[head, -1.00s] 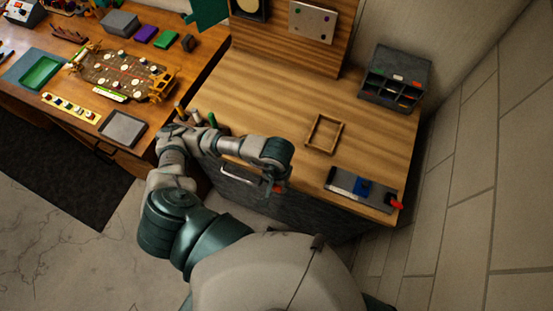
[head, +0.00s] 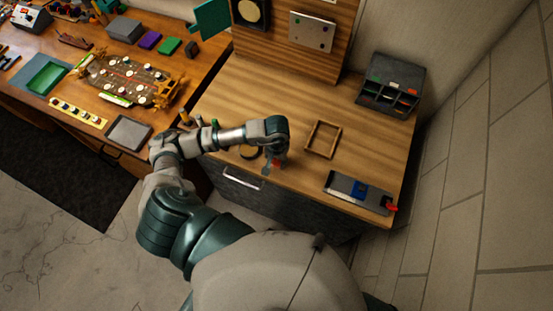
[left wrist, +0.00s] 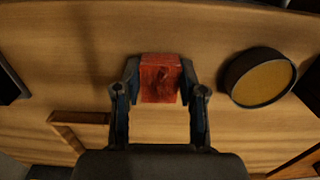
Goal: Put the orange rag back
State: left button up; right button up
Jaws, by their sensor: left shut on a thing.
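My left gripper (head: 274,163) is over the wooden countertop (head: 230,95), near its front edge and left of the small wooden frame (head: 323,139). In the left wrist view the gripper (left wrist: 160,85) is shut on the orange-red rag (left wrist: 160,75), which sits between the fingertips as a small folded block. In the head view my arm and gripper hide most of the rag. I cannot tell whether the rag touches the countertop. My right gripper is not in view.
A round dark dish (left wrist: 258,77) with a tan inside is beside the gripper. A grey compartment organizer (head: 393,85) stands at the back right. A grey tray with blue and red items (head: 345,186) lies at the front right. A drawer handle (head: 240,178) is below the counter edge.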

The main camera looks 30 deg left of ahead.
pick_arm(q)
jog(key=o, duration=1)
jog(key=shift+f, duration=0.1)
notch_tip(320, 180, up, 12)
jog(key=b, duration=0.2)
jog(key=shift+w, duration=0.1)
